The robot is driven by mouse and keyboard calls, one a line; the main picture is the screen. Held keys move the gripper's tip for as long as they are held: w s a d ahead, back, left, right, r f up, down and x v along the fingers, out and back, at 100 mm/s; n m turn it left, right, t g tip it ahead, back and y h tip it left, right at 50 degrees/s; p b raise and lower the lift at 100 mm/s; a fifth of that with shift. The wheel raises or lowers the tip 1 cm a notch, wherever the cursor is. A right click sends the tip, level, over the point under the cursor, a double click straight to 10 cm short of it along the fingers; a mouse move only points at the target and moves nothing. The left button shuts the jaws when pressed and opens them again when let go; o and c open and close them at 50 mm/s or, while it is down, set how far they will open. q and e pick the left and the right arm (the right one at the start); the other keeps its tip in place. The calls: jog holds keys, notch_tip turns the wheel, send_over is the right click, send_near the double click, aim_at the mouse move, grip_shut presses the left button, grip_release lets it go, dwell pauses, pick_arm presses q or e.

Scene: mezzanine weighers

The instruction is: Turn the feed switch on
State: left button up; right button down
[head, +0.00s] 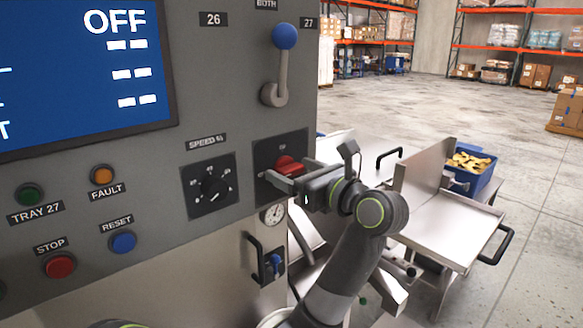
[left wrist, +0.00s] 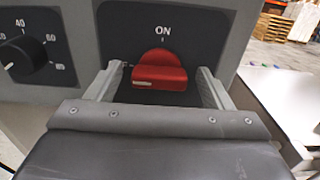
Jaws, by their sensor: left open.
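The feed switch is a red rotary knob (head: 288,164) on a black plate on the grey control panel. In the left wrist view the red knob (left wrist: 160,70) sits under an ON mark. Its grip bar lies about level, with a white pointer line at its left end. My left gripper (head: 287,176) is open at the switch. In the left wrist view its two fingers (left wrist: 161,84) stand on either side of the knob, with gaps visible. Whether a finger touches it I cannot tell. My right gripper is not in view.
The panel also has a speed dial (head: 214,188), a blue-knobbed lever (head: 280,70) above, a red stop button (head: 60,266) and a blue reset button (head: 123,242). The screen (head: 75,75) reads OFF. Metal trays (head: 445,230) and a blue bin (head: 484,182) stand to the right.

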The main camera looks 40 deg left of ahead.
pick_arm(q)
jog(key=shift+d, duration=0.15)
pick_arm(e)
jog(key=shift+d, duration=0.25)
pick_arm(q)
jog(key=shift+r, duration=0.1)
jog(key=shift+c, duration=0.6)
jog(key=c, duration=0.9)
jog(key=shift+o, duration=0.2)
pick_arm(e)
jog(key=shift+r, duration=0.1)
